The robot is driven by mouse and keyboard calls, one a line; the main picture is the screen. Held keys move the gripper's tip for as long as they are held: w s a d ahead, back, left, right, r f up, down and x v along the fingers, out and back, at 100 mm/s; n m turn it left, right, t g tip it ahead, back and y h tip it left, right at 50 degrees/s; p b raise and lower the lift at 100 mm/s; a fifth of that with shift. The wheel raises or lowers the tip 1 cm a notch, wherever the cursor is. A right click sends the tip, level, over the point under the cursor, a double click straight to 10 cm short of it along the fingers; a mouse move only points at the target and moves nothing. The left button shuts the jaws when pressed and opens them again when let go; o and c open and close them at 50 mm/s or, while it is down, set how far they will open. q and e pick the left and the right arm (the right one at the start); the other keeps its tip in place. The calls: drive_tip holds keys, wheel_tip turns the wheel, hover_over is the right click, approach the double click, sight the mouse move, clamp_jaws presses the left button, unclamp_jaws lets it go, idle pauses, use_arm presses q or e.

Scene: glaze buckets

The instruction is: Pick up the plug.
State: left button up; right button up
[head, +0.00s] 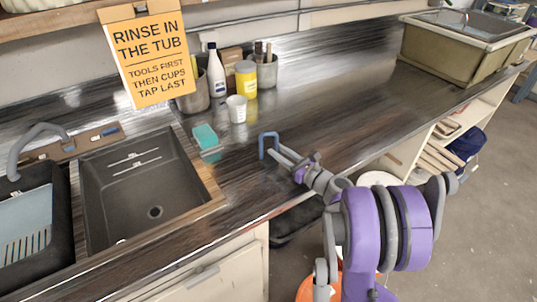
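I cannot pick out the plug for certain. The dark grey sink (118,185) at the left has a round drain fitting (155,212) in its floor. I cannot tell whether a plug sits in it. My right gripper (276,154) is over the counter, right of the sink and well apart from it. A blue U-shaped piece (268,137) stands at its fingertips. I cannot tell whether the fingers hold it or whether they are open. My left gripper is not in view.

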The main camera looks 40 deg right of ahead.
drive_tip(key=w, duration=0.5)
drive_tip(key=shift+a+p, duration=0.1)
drive_tip(key=shift+p, duration=0.25)
drive_tip(key=shift+s+r, duration=0.1)
drive_tip(key=shift+s, duration=0.05)
clamp_jaws()
